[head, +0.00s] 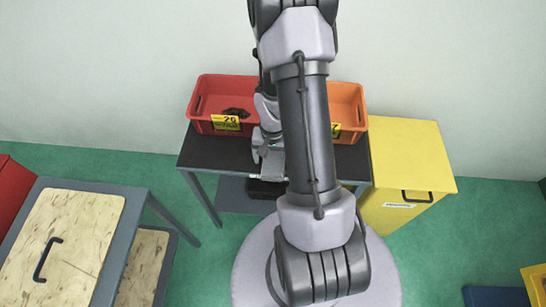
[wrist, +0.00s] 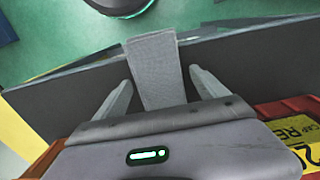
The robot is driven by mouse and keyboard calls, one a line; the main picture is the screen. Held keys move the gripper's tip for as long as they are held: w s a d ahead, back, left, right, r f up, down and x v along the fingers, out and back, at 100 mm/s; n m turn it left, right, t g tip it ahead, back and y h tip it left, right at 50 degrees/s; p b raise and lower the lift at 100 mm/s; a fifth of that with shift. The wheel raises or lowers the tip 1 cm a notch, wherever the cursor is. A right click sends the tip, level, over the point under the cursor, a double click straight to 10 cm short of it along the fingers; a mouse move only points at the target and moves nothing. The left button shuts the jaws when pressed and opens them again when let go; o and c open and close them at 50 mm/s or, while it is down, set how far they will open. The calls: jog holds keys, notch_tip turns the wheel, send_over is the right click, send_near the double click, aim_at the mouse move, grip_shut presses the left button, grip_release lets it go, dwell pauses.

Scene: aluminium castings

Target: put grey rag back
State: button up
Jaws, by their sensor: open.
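The grey rag (wrist: 154,62) shows in the wrist view as a pale grey woven strip. It lies at the edge of the dark tabletop (wrist: 70,98), and its far end reaches to that edge or past it. My gripper (wrist: 160,78) is open, with one finger on each side of the rag and visible gaps between. The near end of the rag is hidden behind the gripper body.
A red bin (head: 200,106) with a yellow label and dark contents stands on the table, left of my arm. An orange bin (head: 345,95) is to the right, partly hidden. A yellow cabinet (head: 410,150) adjoins the table. A wood-topped unit (head: 75,235) stands at left.

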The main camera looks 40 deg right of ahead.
jog(key=w+a+r+n+t+p, duration=0.1)
jog(key=w+a+r+p, duration=0.15)
jog(key=r, duration=0.95)
jog(key=w+a+r+n+t+p, duration=0.1)
jog(key=a+r+p, duration=0.25)
jog(key=r, duration=0.95)
jog(key=s+a+r+n+t+y, duration=0.1)
jog(key=s+a+r+t, duration=0.1)
jog(key=s+a+r, duration=0.3)
jog(key=s+a+r+n+t+y, duration=0.1)
jog(key=s+a+r+n, duration=0.1)
jog(key=s+a+r, duration=0.3)
jog(key=a+r, duration=0.4)
jog(key=a, duration=0.4)
jog(key=shift+s+r+n+t, duration=0.3)
jog(key=shift+t, duration=0.1)
